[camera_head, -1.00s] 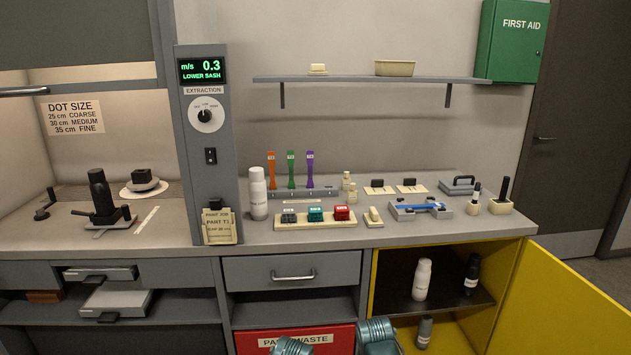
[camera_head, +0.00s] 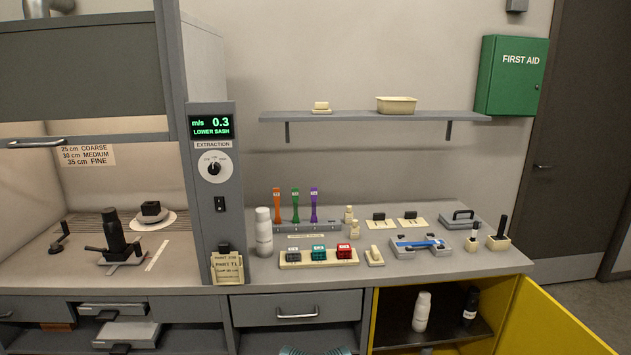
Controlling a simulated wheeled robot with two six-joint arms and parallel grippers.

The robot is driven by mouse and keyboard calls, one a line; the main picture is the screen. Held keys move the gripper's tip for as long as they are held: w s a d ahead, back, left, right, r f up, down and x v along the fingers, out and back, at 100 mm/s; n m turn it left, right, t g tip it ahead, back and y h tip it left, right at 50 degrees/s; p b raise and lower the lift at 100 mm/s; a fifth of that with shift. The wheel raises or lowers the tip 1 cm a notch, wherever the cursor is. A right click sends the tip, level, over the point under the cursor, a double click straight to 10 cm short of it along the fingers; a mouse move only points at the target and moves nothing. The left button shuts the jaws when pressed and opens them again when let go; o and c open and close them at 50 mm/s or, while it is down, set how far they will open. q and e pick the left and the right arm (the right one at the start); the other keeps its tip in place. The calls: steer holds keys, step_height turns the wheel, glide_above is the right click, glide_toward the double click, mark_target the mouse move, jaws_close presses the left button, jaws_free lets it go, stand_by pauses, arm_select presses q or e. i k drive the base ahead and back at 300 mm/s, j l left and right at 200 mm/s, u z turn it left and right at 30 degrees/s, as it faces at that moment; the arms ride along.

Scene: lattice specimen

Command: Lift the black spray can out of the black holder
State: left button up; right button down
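The black spray can (camera_head: 114,232) stands upright in the fume hood at the left. Its lower part sits in the black holder (camera_head: 125,257), which rests on the hood floor; the can's base is hidden by it. No gripper is near the can or holder. Part of my own teal-grey arm shows at the bottom edge, but neither gripper's fingers are in view.
The hood's sash handle (camera_head: 38,143) hangs above the opening. A grey post (camera_head: 213,170) bounds the hood's right side. The yellow cupboard door (camera_head: 545,325) stands open at the lower right.

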mark_target(113, 231)
steer(key=z, duration=1.65)
steer(key=k+u, duration=0.1)
steer(key=u, duration=2.7)
steer(key=i+l+u, duration=0.1)
steer(key=i, duration=0.5)
steer(key=i+l+u, duration=0.1)
steer(key=i, duration=0.45)
